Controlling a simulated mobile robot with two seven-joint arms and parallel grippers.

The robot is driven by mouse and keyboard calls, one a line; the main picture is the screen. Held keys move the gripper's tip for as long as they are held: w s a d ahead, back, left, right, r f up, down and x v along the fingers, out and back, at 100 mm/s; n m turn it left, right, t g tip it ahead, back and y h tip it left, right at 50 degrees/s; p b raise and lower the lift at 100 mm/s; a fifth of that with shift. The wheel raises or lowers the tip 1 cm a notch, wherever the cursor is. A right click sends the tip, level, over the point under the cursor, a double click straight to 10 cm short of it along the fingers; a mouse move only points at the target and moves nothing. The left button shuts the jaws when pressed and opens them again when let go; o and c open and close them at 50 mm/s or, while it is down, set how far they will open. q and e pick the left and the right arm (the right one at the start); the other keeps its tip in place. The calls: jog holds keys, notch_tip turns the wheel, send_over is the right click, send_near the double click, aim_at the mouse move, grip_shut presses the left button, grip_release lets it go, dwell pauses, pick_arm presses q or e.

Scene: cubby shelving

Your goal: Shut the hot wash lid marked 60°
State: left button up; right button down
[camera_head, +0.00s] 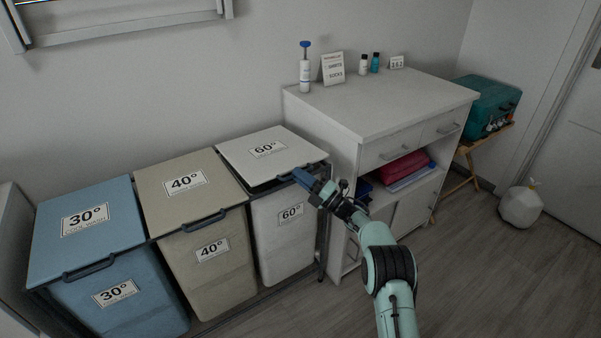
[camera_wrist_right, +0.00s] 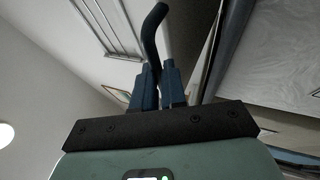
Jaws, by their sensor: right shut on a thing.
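The white 60° lid (camera_head: 262,154) is on the white 60° bin (camera_head: 282,240), third from the left. A dark gap shows under the lid's front edge, so it stands slightly raised. My right gripper (camera_head: 304,179) is at the lid's front right corner, shut on the lid's dark handle. In the right wrist view, the dark curved handle (camera_wrist_right: 153,32) rises from between the two blue fingers (camera_wrist_right: 158,85). The fingers hide part of the handle in the head view. My left gripper is not in view.
The blue 30° bin (camera_head: 85,225) and the beige 40° bin (camera_head: 190,190) stand to the left with lids down. A white cabinet (camera_head: 345,160) stands close on the right, with bottles on top. Floor (camera_head: 480,270) is clear at the front right.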

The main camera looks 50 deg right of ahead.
jog(key=shift+w+a+f, duration=0.1)
jog(key=shift+w+f, duration=0.1)
jog(key=shift+w, duration=0.05)
jog(key=c, duration=1.5)
grip_release()
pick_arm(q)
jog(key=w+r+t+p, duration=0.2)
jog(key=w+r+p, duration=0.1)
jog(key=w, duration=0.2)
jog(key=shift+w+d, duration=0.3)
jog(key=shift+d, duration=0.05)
pick_arm(e)
jog(key=v, duration=1.3)
jog(key=shift+s+d+r, duration=0.1)
jog(key=shift+s+d, duration=0.1)
jog(key=shift+s, duration=0.2)
